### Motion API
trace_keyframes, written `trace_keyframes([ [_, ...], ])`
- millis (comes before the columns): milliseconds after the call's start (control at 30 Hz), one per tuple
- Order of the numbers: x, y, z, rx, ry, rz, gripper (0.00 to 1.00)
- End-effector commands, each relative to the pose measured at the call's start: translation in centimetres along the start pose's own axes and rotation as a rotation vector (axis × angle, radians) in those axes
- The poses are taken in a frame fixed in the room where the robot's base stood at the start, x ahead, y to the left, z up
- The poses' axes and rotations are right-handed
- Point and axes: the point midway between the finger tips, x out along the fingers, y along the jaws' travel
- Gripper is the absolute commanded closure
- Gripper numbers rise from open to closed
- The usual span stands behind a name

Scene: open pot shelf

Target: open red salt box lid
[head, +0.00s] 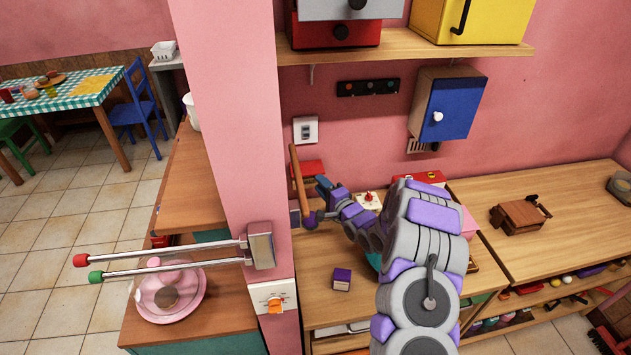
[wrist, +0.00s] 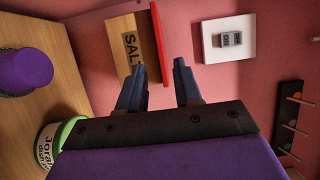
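The salt box is pale wood with "SALT" lettering on its front and a red lid. In the wrist view the box (wrist: 128,45) appears sideways at the upper middle, and its red lid (wrist: 159,45) lies along its right edge, seemingly closed. In the head view the red lid (head: 306,168) shows at the wall beyond my arm, mostly small and partly hidden. My gripper (wrist: 160,66) is open and empty. Its two blue fingers point toward the lid, one overlapping the box's near end, the other to the lid's right. Contact cannot be told.
A white wall switch (wrist: 228,40) is beside the box. A green-rimmed labelled jar (wrist: 50,143) and a purple round object (wrist: 25,70) are close by. A wooden stick (head: 298,180) stands near my gripper. A small purple box (head: 341,279) sits on the counter (head: 320,310).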

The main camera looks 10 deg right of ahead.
Motion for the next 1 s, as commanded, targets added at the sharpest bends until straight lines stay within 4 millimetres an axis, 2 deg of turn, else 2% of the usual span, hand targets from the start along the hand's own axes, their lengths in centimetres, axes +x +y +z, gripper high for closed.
trace_keyframes([
  [100, 1.8, 0.1, 0.1, -0.002, -0.002, 0.001, 0.66],
  [300, 3.5, 0.1, 0.0, -0.002, 0.0, -0.001, 0.66],
  [700, 3.9, 0.0, 0.0, -0.001, 0.0, 0.0, 0.67],
  [1000, 3.9, 0.0, 0.0, -0.001, 0.0, 0.001, 0.96],
])
